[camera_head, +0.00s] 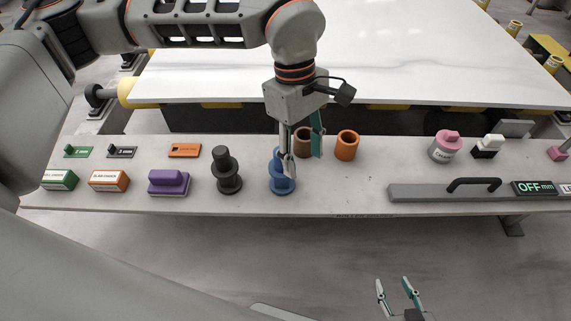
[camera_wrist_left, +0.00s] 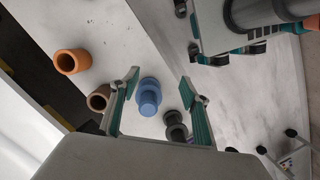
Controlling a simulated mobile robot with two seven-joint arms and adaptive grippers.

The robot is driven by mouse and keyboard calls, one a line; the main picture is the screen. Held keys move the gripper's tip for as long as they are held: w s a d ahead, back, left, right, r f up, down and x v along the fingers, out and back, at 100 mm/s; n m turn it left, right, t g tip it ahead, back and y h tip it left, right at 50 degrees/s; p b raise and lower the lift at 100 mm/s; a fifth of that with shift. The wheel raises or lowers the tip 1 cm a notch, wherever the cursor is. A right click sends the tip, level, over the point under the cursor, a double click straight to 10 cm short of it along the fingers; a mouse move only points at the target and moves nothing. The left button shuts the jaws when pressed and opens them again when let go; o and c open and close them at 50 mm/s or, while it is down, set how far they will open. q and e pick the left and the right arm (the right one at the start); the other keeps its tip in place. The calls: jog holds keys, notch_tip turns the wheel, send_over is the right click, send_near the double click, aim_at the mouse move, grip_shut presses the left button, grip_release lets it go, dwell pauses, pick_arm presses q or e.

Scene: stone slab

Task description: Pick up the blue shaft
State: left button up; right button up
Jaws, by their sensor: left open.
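The blue shaft (camera_head: 279,182) stands upright on the long grey bench, partly hidden behind my left gripper in the head view. In the left wrist view the blue shaft (camera_wrist_left: 149,97) shows between the two fingers, nearer the left one. My left gripper (camera_head: 303,157) is open and points down over the bench at the shaft; its fingers are apart and hold nothing. It also shows in the left wrist view (camera_wrist_left: 160,78). I cannot tell whether a finger touches the shaft. My right gripper (camera_head: 393,281) is low in the head view, away from the bench, with its fingers apart and empty.
A black shaft (camera_head: 227,176) stands left of the blue one. A brown cylinder (camera_head: 302,143) and an orange cylinder (camera_head: 347,145) stand close behind and to the right. A purple block (camera_head: 168,183) lies further left. A grey bar (camera_head: 440,193) with a handle lies right. Bare bench lies between.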

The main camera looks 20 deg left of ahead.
pick_arm(q)
jog(key=shift+t+y, duration=0.7)
jog(key=shift+y, duration=0.2)
jog(key=w+a, duration=0.1)
jog(key=w+a+r, duration=0.1)
jog(key=a, duration=0.1)
jog(key=w+a, duration=0.2)
jog(key=shift+r, duration=0.25)
jog(key=f, duration=0.6)
jog(key=shift+a+f, duration=0.3)
jog(key=shift+a, duration=0.1)
jog(key=shift+f, duration=0.4)
grip_shut()
